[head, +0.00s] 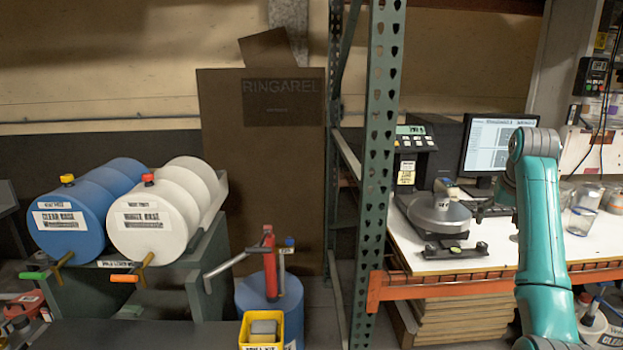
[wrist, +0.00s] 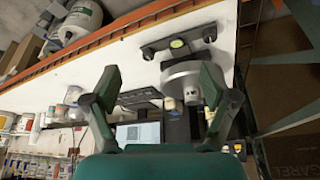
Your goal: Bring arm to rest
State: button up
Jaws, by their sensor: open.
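My teal arm (head: 540,215) rises at the right of the head view, with its elbow in front of the workbench. My gripper (wrist: 161,82) shows in the wrist view with its two dark green fingers spread wide. Nothing is held between them. The round grey scale (head: 440,214) stands on the white workbench and also shows in the wrist view (wrist: 180,72), beyond the fingers and partly covered by the right one. A small item, too small to identify, shows on top of it.
A green upright post (head: 378,150) and orange beam (head: 480,285) edge the workbench (head: 500,258). A monitor (head: 492,150) and clear jars (head: 582,215) stand there. Blue (head: 72,220) and white (head: 150,225) drums, a red hand pump (head: 269,262) and yellow bin (head: 246,330) are left.

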jog(key=s+a+f+n+t, duration=0.15)
jog(key=a+f, duration=0.25)
jog(key=f, duration=1.1)
jog(key=s+a+f+m+t, duration=0.15)
jog(key=a+f, duration=0.25)
jog(key=f, duration=1.1)
jog(key=s+a+f+n+t, duration=0.1)
jog(key=s+a+f, duration=0.4)
jog(key=s+f, duration=0.4)
jog(key=s+a+f+n+t, duration=0.1)
jog(key=s+a+f, duration=0.4)
jog(key=s+f, duration=0.35)
jog(key=s+a+r+n+t, duration=0.1)
jog(key=s+a, duration=0.3)
jog(key=s, duration=0.9)
jog(key=s+a+t, duration=0.2)
jog(key=s+a, duration=0.1)
jog(key=s, duration=1)
jog(key=s+a+r+n+t+y, duration=0.1)
jog(key=s+a+r+t, duration=0.1)
jog(key=s+r, duration=1.5)
jog(key=shift+s+a+r+y, duration=0.3)
jog(key=shift+s+a+r, duration=0.1)
jog(key=shift+s, duration=0.05)
